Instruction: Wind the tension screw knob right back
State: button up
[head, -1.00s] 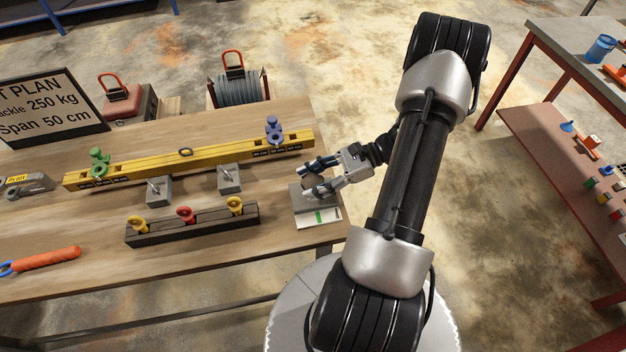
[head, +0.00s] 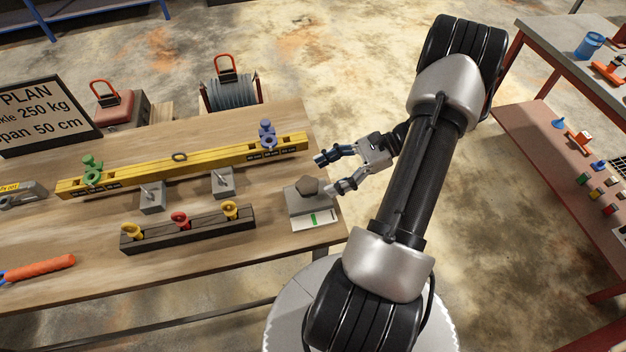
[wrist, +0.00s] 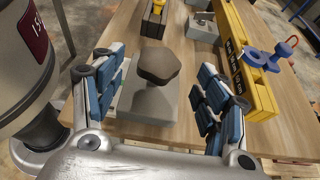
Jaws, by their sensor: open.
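The tension screw knob (head: 308,186) is a dark grey-brown, lobed knob on a light grey block (head: 304,203) at the right end of the wooden bench. A white card with a green mark (head: 314,220) is at the block's front. In the wrist view the knob (wrist: 158,65) stands upright on its block (wrist: 150,103), between the fingers in the picture and beyond their tips. My gripper (head: 328,172) is open and empty, just right of the knob and apart from it. Its blue-padded fingers are spread wide in the wrist view (wrist: 157,88).
A yellow beam (head: 200,163) with green and blue shackles lies behind. Two small grey blocks (head: 152,197) and a dark rack (head: 188,230) with red and yellow pieces stand left. A cable reel (head: 228,93) stands beyond the bench. The bench front by the block is clear.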

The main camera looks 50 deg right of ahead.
jog(key=v, duration=0.5)
jog(key=shift+s+d+r, duration=0.15)
jog(key=shift+d, duration=0.1)
